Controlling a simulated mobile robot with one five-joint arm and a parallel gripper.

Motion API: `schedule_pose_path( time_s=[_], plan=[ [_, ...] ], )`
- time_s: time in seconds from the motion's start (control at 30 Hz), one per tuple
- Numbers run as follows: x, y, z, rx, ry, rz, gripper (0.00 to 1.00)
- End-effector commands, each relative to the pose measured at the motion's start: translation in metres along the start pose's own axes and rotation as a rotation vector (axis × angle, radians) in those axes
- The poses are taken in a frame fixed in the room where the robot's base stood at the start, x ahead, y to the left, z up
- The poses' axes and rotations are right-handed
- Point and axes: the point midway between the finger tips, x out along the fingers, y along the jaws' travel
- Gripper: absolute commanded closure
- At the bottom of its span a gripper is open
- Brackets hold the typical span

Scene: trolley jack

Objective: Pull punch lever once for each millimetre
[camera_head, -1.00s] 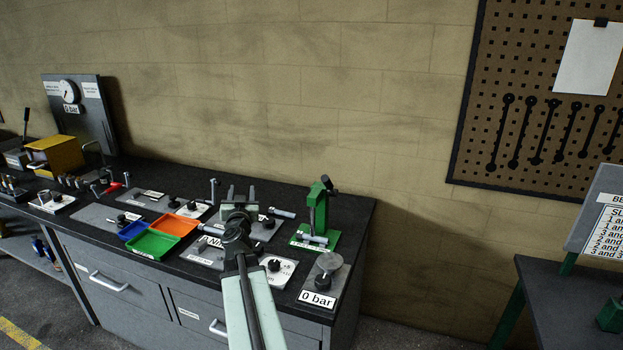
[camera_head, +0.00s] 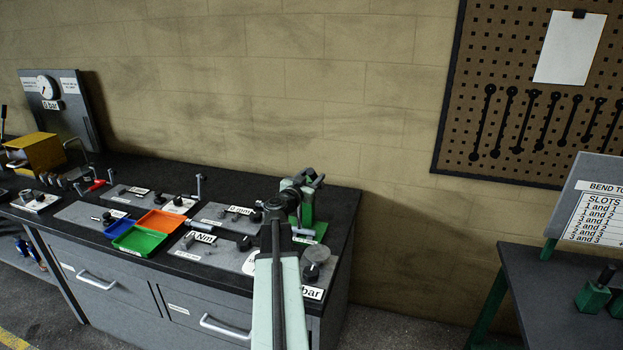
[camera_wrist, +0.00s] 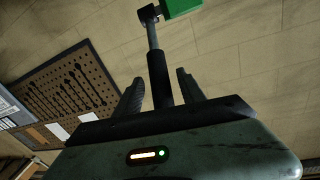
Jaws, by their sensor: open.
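The green punch (camera_head: 308,210) stands at the right end of the bench, partly hidden behind my arm and gripper. In the wrist view its green body (camera_wrist: 182,7) shows at the top. The punch lever has a black grip (camera_wrist: 158,75) on a thin grey rod, which runs up to a dark block at the green body. My gripper (camera_wrist: 160,80) is open, with one finger on each side of the black grip. I cannot tell whether a finger touches it. In the head view my gripper (camera_head: 312,178) is at the top of the punch.
A round-topped device (camera_head: 316,255) with a bar label stands at the bench's front right. Orange (camera_head: 158,222) and green (camera_head: 140,241) trays lie left of my arm. A pegboard (camera_head: 545,100) hangs on the wall. A second bench (camera_head: 560,300) stands right, across a gap.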

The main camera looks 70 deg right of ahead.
Motion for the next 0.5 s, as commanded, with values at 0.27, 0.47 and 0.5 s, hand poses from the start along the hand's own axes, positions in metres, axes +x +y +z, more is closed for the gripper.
schedule_pose_path(
  time_s=[0.27, 0.47, 0.5],
  plan=[
    [0.0067, 0.0006, -0.0002, 0.000, 0.000, 0.000, 0.53],
    [0.0067, 0.0009, -0.0002, 0.000, 0.000, 0.001, 1.00],
    [0.0066, 0.0010, -0.0002, 0.000, 0.000, 0.001, 1.00]
  ],
)
